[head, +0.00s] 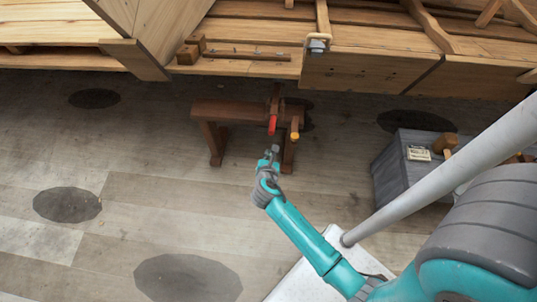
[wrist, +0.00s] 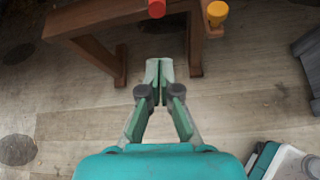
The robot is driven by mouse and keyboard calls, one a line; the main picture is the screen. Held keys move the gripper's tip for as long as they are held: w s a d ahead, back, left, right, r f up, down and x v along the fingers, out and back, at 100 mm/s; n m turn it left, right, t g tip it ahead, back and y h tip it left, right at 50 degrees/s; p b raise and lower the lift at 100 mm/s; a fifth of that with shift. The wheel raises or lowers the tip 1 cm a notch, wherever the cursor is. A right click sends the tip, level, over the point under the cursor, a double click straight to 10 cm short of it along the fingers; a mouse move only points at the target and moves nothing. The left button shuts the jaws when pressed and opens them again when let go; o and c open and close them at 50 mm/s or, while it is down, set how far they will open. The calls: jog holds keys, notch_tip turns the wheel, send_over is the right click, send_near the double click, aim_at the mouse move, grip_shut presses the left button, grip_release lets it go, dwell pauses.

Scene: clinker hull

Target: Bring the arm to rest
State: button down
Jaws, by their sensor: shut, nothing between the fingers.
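My arm (head: 305,237) is teal and grey and reaches out in front of my base in the head view. My gripper (head: 274,150) is at its far end, just in front of a small brown wooden trestle (head: 233,111). In the wrist view my gripper (wrist: 159,70) has its fingertips together, with nothing seen between them. It is apart from the trestle (wrist: 92,17), over the plank floor.
Red (head: 272,125) and yellow (head: 295,129) tool ends stick out at the trestle's right end, close to my gripper. The wooden hull (head: 370,72) stands behind. A grey box (head: 400,170) is at right. Floor at left (head: 130,195) is clear.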

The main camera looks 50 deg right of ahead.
dwell(0.3)
jog(key=s+a+r+m+t+y, duration=0.25)
jog(key=s+a+m, duration=0.35)
jog(key=s, duration=0.4)
jog(key=s+a+r+m+t+y, duration=0.15)
jog(key=s+a+m+y, duration=0.25)
jog(key=s+a, duration=0.4)
jog(key=s+a+r+m+t+y, duration=0.1)
jog(key=s+r+m, duration=0.5)
jog(key=r, duration=0.4)
jog(key=s+a+r+m+t+y, duration=0.1)
jog(key=s+a+r+m+t, duration=0.1)
jog(key=s+r+m, duration=0.5)
notch_tip(320, 180, up, 4)
jog(key=shift+s+a+m, duration=0.25)
jog(key=shift+a+m, duration=0.05)
jog(key=shift+m, duration=0.2)
